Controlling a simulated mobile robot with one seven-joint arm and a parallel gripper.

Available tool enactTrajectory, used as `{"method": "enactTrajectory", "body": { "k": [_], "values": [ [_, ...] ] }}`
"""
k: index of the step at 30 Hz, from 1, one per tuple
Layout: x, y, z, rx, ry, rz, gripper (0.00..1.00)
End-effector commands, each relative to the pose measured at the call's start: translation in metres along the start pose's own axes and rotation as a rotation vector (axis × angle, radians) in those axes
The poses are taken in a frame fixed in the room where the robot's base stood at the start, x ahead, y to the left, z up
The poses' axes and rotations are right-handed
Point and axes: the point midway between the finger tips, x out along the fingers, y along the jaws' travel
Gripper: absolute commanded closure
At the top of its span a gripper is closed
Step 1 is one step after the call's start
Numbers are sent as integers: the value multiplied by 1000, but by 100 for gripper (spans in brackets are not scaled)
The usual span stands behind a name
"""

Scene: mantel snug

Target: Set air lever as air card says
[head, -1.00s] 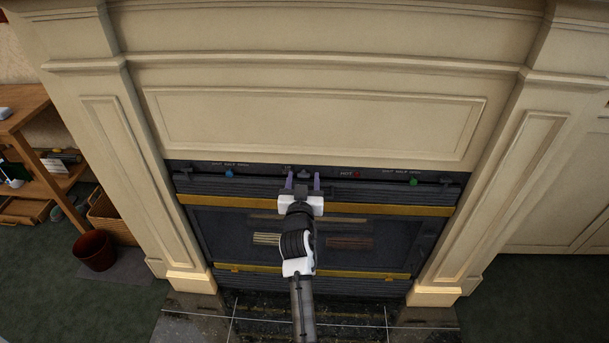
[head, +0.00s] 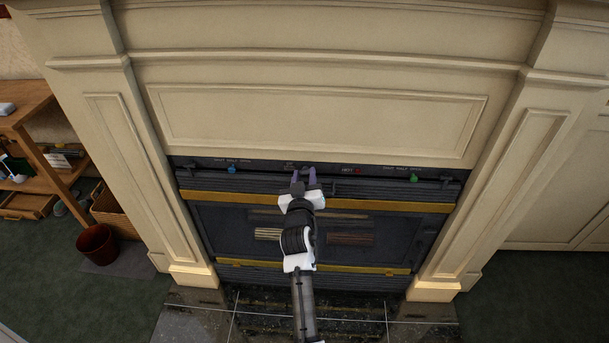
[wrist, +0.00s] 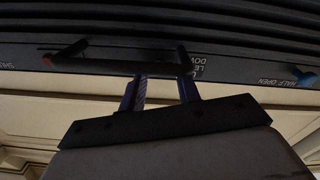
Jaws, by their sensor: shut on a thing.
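My gripper (head: 304,175) is at the middle of the dark panel (head: 375,188) under the mantel. In the wrist view its two purple fingers (wrist: 160,80) are closed about a black bar-like handle (wrist: 105,66). A blue knob (head: 231,169) sits left of it, below a shut/half/open label; it also shows in the wrist view (wrist: 305,82). A green knob (head: 413,178) sits at the right, near the right end of a similar label. I cannot tell which knob is the air lever. I see no readable air card.
Yellow bars (head: 400,208) cross the fire front. Cream pilasters (head: 512,190) stand at both sides. A dark red bin (head: 97,244), a wicker basket (head: 116,215) and wooden shelves (head: 25,115) stand at the left.

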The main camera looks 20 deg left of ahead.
Motion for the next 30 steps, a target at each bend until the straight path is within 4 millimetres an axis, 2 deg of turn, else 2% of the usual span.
{"method": "enactTrajectory", "body": {
  "k": [4,13,14,18,19,30],
  "values": [
    [0,0,-1,-83,1,0,90],
    [1,0,-1,-96,3,0,90],
    [1,0,-1,-96,3,1,66],
    [0,0,-1,-95,2,0,48],
    [0,0,-1,-95,2,0,45],
    [0,0,0,-94,1,0,45]
  ]
}}
